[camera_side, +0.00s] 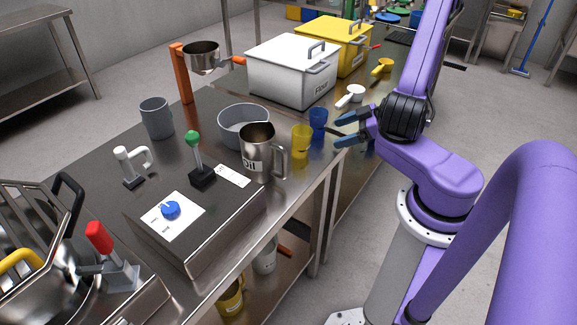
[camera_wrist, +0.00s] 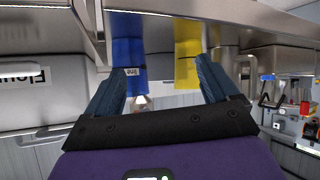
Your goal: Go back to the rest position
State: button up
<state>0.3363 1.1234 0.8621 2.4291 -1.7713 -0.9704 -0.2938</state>
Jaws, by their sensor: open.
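My gripper (camera_side: 343,126) is open and empty in the side view, at the right edge of the steel table (camera_side: 325,156). A blue cup (camera_side: 318,118) stands just left of its fingers, and a yellow cup (camera_side: 301,140) stands a little nearer the camera. In the wrist view my gripper (camera_wrist: 163,82) shows two blue fingers spread apart. The blue cup (camera_wrist: 128,50) and the yellow cup (camera_wrist: 188,50) appear beyond the fingers, with nothing held between them. I cannot tell whether a finger touches the blue cup.
A steel oil jug (camera_side: 256,155) and a grey bowl (camera_side: 240,125) stand left of the cups. A white flour box (camera_side: 290,72) and a yellow box (camera_side: 335,42) are behind. White (camera_side: 352,95) and yellow (camera_side: 382,66) scoops lie near the right edge.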

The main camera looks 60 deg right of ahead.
jog(key=w+d+r+g+h, duration=0.3)
jog(key=w+d+r+h, duration=0.25)
jog(key=w+r, duration=0.35)
jog(key=w+a+r+n+g, duration=0.1)
jog(key=w+a+r, duration=0.1)
jog(key=a, duration=0.5)
jog(key=w+a+r+n, duration=0.1)
jog(key=w+a+r, duration=0.15)
jog(key=a, duration=0.45)
jog(key=s+a+r+n+g, duration=0.1)
jog(key=s+a+n+g, duration=0.1)
jog(key=s+a, duration=0.9)
jog(key=s+a+n+g, duration=0.1)
jog(key=s+a+g, duration=0.1)
jog(key=s, duration=0.6)
jog(key=s+a+r+n+g+y, duration=0.1)
jog(key=s+a, duration=0.3)
jog(key=s, duration=0.4)
jog(key=shift+s+r+n+g, duration=0.15)
jog(key=shift+s+n+g, duration=0.15)
jog(key=shift+g, duration=0.4)
